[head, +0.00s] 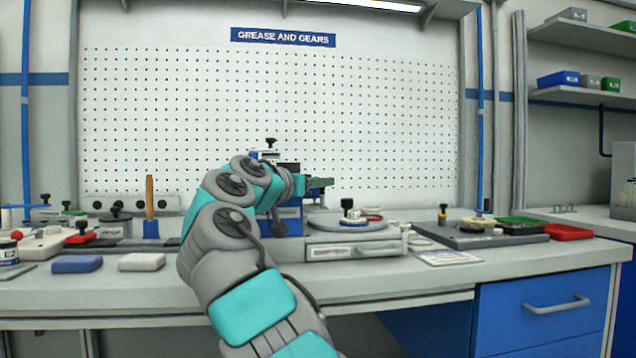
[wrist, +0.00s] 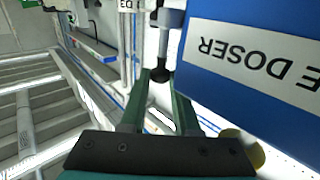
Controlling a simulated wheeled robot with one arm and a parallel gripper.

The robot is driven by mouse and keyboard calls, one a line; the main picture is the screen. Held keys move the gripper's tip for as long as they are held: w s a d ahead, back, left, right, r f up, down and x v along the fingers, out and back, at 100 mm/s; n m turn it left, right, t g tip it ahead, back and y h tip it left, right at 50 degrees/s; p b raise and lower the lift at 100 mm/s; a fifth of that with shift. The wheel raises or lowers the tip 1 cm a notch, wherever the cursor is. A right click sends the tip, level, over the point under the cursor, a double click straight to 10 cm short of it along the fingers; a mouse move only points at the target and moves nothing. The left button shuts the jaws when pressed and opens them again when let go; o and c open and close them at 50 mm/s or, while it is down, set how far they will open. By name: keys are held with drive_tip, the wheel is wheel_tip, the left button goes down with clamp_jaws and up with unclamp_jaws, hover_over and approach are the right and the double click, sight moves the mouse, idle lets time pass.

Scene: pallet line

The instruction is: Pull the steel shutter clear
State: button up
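The blue grease doser (head: 287,220) stands on the bench behind my arm in the head view. In the wrist view the doser (wrist: 260,55) fills the upper right, its label upside down. A grey rod with a dark round knob (wrist: 160,75) shows beside it. I cannot tell if this belongs to the steel shutter; no shutter plate shows clearly. My gripper (wrist: 162,84) has its two green fingers apart, with the knob in line between their tips. Contact with the knob cannot be made out.
Right of the doser are a round turntable (head: 352,222) on a grey box (head: 325,251), a dark tray (head: 470,240) and a red tray (head: 568,232). At the left lie a blue block (head: 77,264) and a white block (head: 141,262). The bench front strip is mostly clear.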

clamp_jaws()
idle(1.0)
